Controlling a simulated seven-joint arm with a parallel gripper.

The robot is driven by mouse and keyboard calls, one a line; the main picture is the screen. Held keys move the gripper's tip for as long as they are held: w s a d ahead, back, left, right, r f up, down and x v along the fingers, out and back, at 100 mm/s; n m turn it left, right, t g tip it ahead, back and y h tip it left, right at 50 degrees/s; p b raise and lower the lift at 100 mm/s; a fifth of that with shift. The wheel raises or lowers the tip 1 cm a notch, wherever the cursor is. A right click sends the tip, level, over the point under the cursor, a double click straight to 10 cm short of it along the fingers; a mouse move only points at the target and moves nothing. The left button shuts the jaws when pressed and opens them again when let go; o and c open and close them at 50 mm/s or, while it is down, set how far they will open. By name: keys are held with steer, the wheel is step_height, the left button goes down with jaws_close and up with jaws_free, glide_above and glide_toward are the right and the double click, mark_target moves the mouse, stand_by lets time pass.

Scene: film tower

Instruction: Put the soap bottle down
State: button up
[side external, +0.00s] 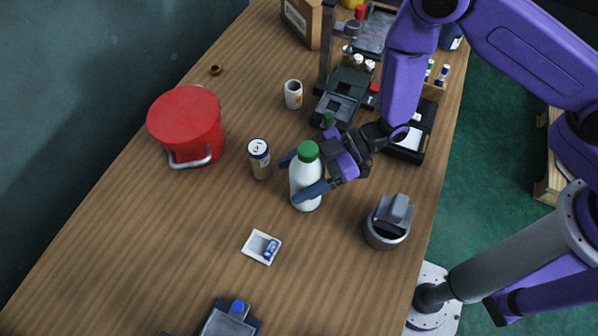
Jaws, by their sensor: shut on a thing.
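The soap bottle (304,178) is white with a green cap and stands upright over the wooden table in the middle of the side external view. My gripper (304,176) reaches in from the right and is shut on the bottle's body, one finger on each side. Part of the bottle's right side is hidden by my gripper. I cannot tell whether the bottle's base touches the table.
A red pot (186,125) is farther left. A small white dish (261,247) lies in front. The table (150,250) is clear at front left.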

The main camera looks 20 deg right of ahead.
stand_by(0.3)
steer(key=o, duration=1.5)
steer(key=shift+f, duration=0.1)
steer(key=shift+o, duration=0.2)
steer(key=v, duration=1.2)
